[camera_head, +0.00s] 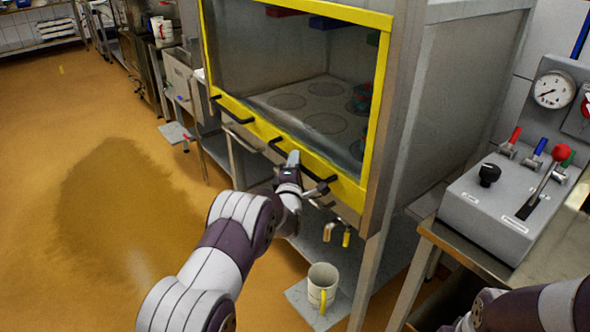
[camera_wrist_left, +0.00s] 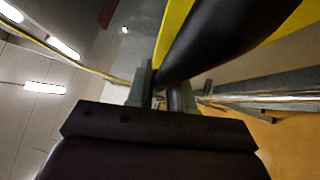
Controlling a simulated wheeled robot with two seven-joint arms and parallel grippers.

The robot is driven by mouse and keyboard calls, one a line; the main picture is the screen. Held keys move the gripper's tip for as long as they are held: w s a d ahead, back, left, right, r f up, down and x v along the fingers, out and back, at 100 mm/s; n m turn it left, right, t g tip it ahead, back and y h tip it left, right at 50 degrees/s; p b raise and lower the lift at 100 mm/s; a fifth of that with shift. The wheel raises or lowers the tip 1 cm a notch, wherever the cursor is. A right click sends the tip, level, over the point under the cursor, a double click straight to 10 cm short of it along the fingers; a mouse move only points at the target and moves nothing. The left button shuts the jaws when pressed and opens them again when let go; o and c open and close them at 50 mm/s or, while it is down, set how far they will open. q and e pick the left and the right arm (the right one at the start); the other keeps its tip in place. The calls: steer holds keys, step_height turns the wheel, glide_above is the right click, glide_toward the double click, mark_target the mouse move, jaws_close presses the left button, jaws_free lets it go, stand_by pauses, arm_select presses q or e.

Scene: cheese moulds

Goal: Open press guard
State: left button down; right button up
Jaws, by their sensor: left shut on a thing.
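The press guard (camera_head: 255,122) is a clear pane in a yellow frame on the front of the grey press cabinet. It looks down, covering the front. Two black bar handles sit on its lower yellow rail; the right one (camera_head: 320,173) is at my left gripper (camera_head: 293,160). The left gripper is shut on this handle. In the left wrist view the black handle (camera_wrist_left: 218,42) runs up from between the fingers (camera_wrist_left: 160,92), with the yellow rail (camera_wrist_left: 172,28) behind it. Part of my right arm shows at the lower right; its gripper is not in view.
Round plates and a red-green item (camera_head: 361,97) are inside the cabinet. Taps (camera_head: 328,231) hang below, above a cup (camera_head: 322,284) with a yellow handle. A lever control box (camera_head: 510,205) stands on a bench at right. Open floor (camera_head: 95,240) lies left.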

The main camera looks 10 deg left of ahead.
arm_select(q)
step_height(320, 180, up, 41)
steer(key=p, duration=1)
steer(key=c, duration=1.1)
jaws_free()
steer(key=shift+f, duration=0.15)
steer(key=shift+s+f, duration=0.1)
steer(key=s+b, duration=0.1)
steer(key=s, duration=0.3)
steer(key=s+d+f+b, duration=0.1)
steer(key=s+b, duration=0.1)
steer(key=s, duration=0.2)
steer(key=s+b, duration=0.2)
steer(key=s, duration=0.2)
steer(key=shift+s+d+f, duration=0.15)
steer(key=shift+d+f, duration=0.15)
steer(key=shift+d, duration=0.05)
